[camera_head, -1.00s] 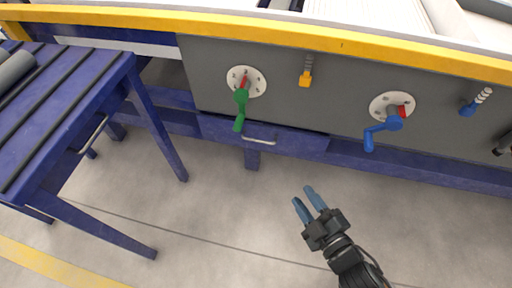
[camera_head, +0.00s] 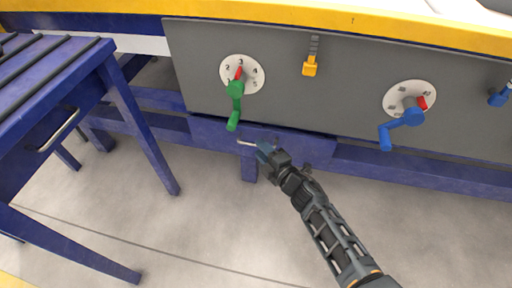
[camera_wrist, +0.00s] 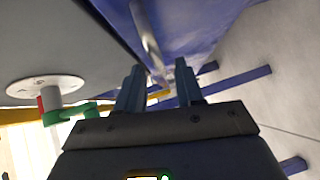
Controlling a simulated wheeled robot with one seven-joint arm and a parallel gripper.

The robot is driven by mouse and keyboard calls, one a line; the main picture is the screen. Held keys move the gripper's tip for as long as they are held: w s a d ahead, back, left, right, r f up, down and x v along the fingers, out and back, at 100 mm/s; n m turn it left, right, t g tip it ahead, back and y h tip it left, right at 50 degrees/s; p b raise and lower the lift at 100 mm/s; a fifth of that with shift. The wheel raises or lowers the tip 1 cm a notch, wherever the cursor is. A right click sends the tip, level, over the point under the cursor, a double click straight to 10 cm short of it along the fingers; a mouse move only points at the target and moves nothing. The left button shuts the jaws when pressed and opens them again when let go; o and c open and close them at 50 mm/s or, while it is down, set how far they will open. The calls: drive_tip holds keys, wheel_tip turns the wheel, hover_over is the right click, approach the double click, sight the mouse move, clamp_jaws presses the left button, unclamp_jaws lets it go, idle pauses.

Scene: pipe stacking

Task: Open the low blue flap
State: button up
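The low blue flap (camera_head: 215,133) is a flat blue panel under the grey control panel. It hangs closed, as far as the head view shows. Its silver bar handle (camera_head: 246,142) is partly hidden by my gripper (camera_head: 264,150), which is at the handle's right end. In the wrist view the flap (camera_wrist: 200,25) fills the top middle. The handle (camera_wrist: 147,38) runs down toward the space between the fingertips of my gripper (camera_wrist: 159,82). The two fingers are apart. I cannot tell whether they touch the handle.
Above are a green crank (camera_head: 235,100), a yellow switch (camera_head: 310,66) and a blue crank (camera_head: 405,121) on the grey panel (camera_head: 350,80). A blue roller table (camera_head: 60,90) with its own handle stands at the left. The floor in front is clear.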

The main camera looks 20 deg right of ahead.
sight(257, 148)
drive_tip(key=shift+b+x, duration=0.65)
drive_tip(key=shift+x, duration=1.2)
drive_tip(key=shift+c, duration=0.5)
clamp_jaws()
